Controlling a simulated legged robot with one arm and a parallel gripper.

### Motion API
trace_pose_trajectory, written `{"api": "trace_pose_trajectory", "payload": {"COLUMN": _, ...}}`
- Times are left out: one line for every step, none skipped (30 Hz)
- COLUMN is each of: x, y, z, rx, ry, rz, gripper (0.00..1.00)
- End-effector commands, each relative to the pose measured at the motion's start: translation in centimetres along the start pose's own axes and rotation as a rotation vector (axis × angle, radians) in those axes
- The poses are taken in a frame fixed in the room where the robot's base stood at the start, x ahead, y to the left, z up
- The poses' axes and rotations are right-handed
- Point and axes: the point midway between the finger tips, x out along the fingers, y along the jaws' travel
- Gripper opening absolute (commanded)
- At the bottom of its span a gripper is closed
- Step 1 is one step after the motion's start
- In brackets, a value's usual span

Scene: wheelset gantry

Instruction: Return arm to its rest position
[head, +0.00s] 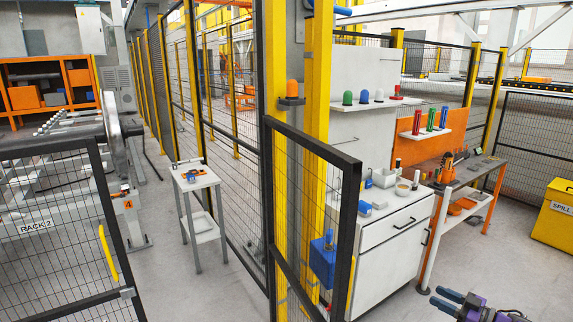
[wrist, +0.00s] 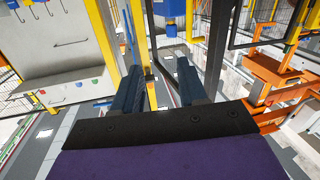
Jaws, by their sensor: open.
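My gripper (head: 440,300) shows at the lower right edge of the head view, low over the grey floor, with part of the purple arm behind it. In the wrist view my gripper (wrist: 158,78) has two dark fingers standing apart with nothing between them. It is open and empty. Most of my arm is outside the head view, so its full pose is hidden.
A white cabinet (head: 385,265) and an orange-legged workbench (head: 470,178) stand left of and behind my gripper. A yellow spill bin (head: 555,215) is at the right. A mesh gate (head: 308,215) stands left of the cabinet. Floor (head: 505,260) between bench and bin is clear.

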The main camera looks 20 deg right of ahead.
Motion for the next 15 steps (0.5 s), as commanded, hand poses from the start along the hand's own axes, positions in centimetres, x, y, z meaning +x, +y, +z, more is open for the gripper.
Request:
{"api": "trace_pose_trajectory", "payload": {"x": 0.9, "y": 0.5, "z": -0.7, "rx": -0.014, "ry": -0.011, "rz": 0.019, "gripper": 0.42}}
{"api": "trace_pose_trajectory", "payload": {"x": 1.4, "y": 0.9, "z": -1.1, "rx": -0.023, "ry": -0.016, "rz": 0.033, "gripper": 0.42}}
{"api": "trace_pose_trajectory", "payload": {"x": 2.1, "y": 1.3, "z": -1.8, "rx": -0.037, "ry": -0.024, "rz": 0.052, "gripper": 0.42}}
{"api": "trace_pose_trajectory", "payload": {"x": 2.7, "y": 1.7, "z": -2.2, "rx": -0.046, "ry": -0.031, "rz": 0.068, "gripper": 0.42}}
{"api": "trace_pose_trajectory", "payload": {"x": 3.2, "y": 2.1, "z": -2.7, "rx": -0.056, "ry": -0.040, "rz": 0.087, "gripper": 0.42}}
{"api": "trace_pose_trajectory", "payload": {"x": 4.0, "y": 2.6, "z": -3.4, "rx": -0.071, "ry": -0.048, "rz": 0.110, "gripper": 0.42}}
{"api": "trace_pose_trajectory", "payload": {"x": 4.7, "y": 3.0, "z": -4.1, "rx": -0.082, "ry": -0.057, "rz": 0.129, "gripper": 0.42}}
{"api": "trace_pose_trajectory", "payload": {"x": 5.3, "y": 3.5, "z": -4.7, "rx": -0.093, "ry": -0.067, "rz": 0.153, "gripper": 0.42}}
{"api": "trace_pose_trajectory", "payload": {"x": 6.3, "y": 4.0, "z": -5.6, "rx": -0.107, "ry": -0.079, "rz": 0.184, "gripper": 0.42}}
{"api": "trace_pose_trajectory", "payload": {"x": 7.1, "y": 4.5, "z": -6.3, "rx": -0.119, "ry": -0.092, "rz": 0.211, "gripper": 0.42}}
{"api": "trace_pose_trajectory", "payload": {"x": 7.9, "y": 5.0, "z": -7.3, "rx": -0.133, "ry": -0.103, "rz": 0.241, "gripper": 0.42}}
{"api": "trace_pose_trajectory", "payload": {"x": 8.9, "y": 5.7, "z": -8.4, "rx": -0.149, "ry": -0.121, "rz": 0.283, "gripper": 0.42}}
{"api": "trace_pose_trajectory", "payload": {"x": 9.8, "y": 6.0, "z": -9.2, "rx": -0.156, "ry": -0.133, "rz": 0.312, "gripper": 0.42}}
{"api": "trace_pose_trajectory", "payload": {"x": 10.4, "y": 6.4, "z": -10.1, "rx": -0.165, "ry": -0.148, "rz": 0.346, "gripper": 0.42}}
{"api": "trace_pose_trajectory", "payload": {"x": 11.3, "y": 6.8, "z": -11.1, "rx": -0.174, "ry": -0.165, "rz": 0.385, "gripper": 0.42}}
